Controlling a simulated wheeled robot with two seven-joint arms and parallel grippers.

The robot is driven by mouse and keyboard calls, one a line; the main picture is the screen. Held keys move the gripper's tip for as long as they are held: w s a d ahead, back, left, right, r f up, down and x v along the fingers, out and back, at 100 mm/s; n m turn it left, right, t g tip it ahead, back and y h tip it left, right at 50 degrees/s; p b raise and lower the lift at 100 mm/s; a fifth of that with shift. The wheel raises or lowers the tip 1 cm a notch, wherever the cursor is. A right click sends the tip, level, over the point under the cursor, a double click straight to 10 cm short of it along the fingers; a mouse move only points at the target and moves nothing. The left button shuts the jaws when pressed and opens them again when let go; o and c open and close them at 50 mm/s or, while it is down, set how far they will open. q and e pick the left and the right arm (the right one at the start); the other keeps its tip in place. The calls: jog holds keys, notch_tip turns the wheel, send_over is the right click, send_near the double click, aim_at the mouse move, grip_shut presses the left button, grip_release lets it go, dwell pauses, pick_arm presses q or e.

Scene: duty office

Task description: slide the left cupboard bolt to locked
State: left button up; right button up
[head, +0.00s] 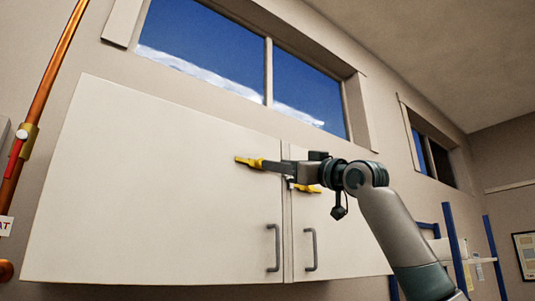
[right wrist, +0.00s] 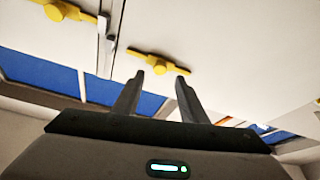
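Two white cupboard doors (head: 150,190) meet at an upright seam, each with a yellow bolt. The left bolt (head: 248,161) is partly hidden behind my right gripper (head: 270,166) in the head view. In the right wrist view, which looks upside down, the left bolt (right wrist: 158,62) lies just beyond and between the two fingertips (right wrist: 160,76), on its own side of the seam. The fingers are apart with nothing between them; I cannot tell whether they touch the bolt. The right bolt (head: 306,188) also shows in the right wrist view (right wrist: 62,10). My left gripper is not in view.
Two grey handles (head: 274,248) (head: 311,249) stick out low on the doors. Windows (head: 205,45) are above the cupboard. A copper pipe (head: 45,85) runs up the wall at left. A blue-posted shelf (head: 480,257) stands at right.

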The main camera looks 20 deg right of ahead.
aim_at(260, 163)
jog(key=p+x, duration=0.2)
jog(key=x, duration=0.3)
jog(key=shift+w+a+p, duration=0.1)
jog(key=shift+p, duration=0.25)
jog(key=shift+c, duration=0.3)
grip_shut()
